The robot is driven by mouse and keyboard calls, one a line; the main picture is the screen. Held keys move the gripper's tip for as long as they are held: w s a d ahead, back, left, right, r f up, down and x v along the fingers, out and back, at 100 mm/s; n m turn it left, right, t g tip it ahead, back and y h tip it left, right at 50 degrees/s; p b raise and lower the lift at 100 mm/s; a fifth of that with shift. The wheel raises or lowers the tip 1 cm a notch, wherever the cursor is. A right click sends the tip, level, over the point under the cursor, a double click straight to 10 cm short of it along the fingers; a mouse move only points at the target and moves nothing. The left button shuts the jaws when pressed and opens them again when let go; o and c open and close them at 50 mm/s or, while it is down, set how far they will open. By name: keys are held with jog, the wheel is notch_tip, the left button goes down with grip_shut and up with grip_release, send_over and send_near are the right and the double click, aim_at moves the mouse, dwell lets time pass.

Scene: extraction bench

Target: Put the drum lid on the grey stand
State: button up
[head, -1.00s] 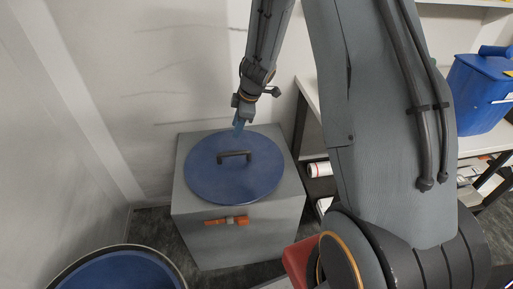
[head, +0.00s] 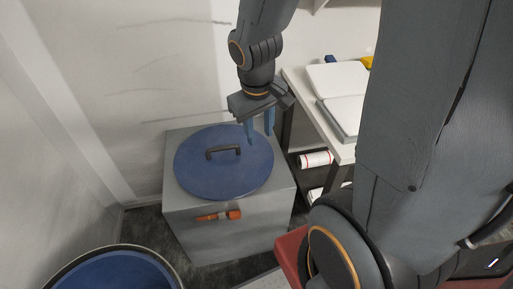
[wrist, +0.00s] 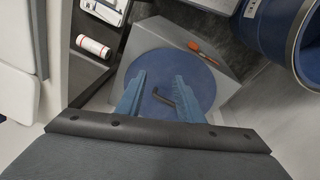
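The drum lid (head: 225,175) is a round blue disc with a dark handle (head: 223,150). It lies flat on top of the grey stand (head: 182,212), a box-like block. My gripper (head: 260,132) is above the lid's right back edge, its two blue fingers apart with nothing between them. In the wrist view, the open fingers (wrist: 161,100) point toward the lid (wrist: 205,83), and the handle (wrist: 164,97) shows in the gap between them, farther off. The stand (wrist: 150,38) shows around the lid there.
An open blue drum (head: 115,272) stands at the front left. An orange-handled tool (head: 218,215) is at the stand's front. A shelf unit (head: 318,122) with white rolls (head: 315,159) stands close on the right. Walls close off the left and back.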

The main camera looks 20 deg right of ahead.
jog(key=s+a+m+g+y, duration=0.1)
jog(key=s+a, duration=0.2)
jog(key=s, duration=0.2)
jog(key=shift+s+a+m, duration=0.2)
jog(key=shift+s+m, duration=0.1)
jog(key=shift+s, duration=0.1)
jog(key=shift+r, duration=0.1)
